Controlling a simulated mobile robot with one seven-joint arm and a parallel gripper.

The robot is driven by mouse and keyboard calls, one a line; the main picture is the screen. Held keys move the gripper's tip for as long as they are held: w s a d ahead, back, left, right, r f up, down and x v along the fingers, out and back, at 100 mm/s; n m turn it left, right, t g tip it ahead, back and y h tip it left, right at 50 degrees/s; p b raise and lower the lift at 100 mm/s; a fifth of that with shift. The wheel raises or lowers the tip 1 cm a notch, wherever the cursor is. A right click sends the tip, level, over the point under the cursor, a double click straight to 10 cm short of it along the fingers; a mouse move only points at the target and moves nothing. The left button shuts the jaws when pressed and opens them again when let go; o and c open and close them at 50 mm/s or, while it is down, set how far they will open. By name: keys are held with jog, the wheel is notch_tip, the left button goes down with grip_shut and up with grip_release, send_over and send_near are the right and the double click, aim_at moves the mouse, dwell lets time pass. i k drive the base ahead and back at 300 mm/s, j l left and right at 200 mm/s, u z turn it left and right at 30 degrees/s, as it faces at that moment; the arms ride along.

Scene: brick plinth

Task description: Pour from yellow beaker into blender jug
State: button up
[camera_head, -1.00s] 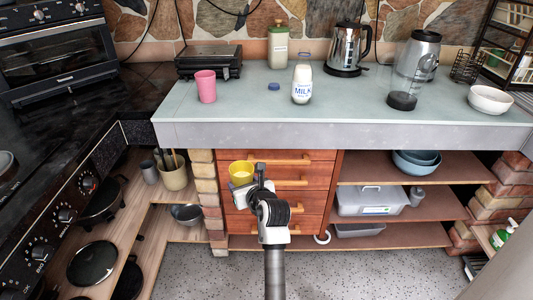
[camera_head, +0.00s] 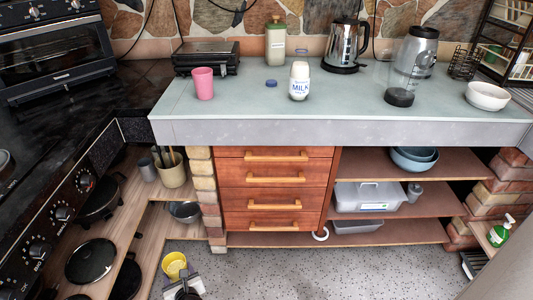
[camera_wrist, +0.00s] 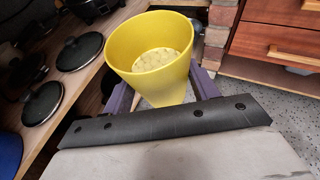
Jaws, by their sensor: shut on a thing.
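The yellow beaker (camera_head: 174,264) is low in front of the counter at the lower left of the head view. It fills the middle of the wrist view (camera_wrist: 125,50), mouth up and slightly tilted, with pale yellowish contents inside. My gripper (camera_wrist: 162,92) is shut on the beaker, with a finger on either side of it. In the head view my gripper (camera_head: 184,280) is partly cut off by the bottom edge. The blender jug (camera_head: 401,82), clear with a dark base, stands on the right part of the counter, far from my gripper.
On the counter (camera_head: 340,112) stand a pink cup (camera_head: 203,84), a milk bottle (camera_head: 299,82), a kettle (camera_head: 345,46) and a white bowl (camera_head: 488,96). Drawers (camera_head: 275,190) and open shelves are below. A wooden shelf with pans (camera_head: 91,261) is at left.

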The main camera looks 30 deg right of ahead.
aim_at(411, 59)
jog(key=z, duration=1.65)
jog(key=i+j+z, duration=0.1)
jog(key=z, duration=0.6)
jog(key=j, duration=0.4)
jog(key=i+j, duration=0.15)
jog(key=j, duration=0.2)
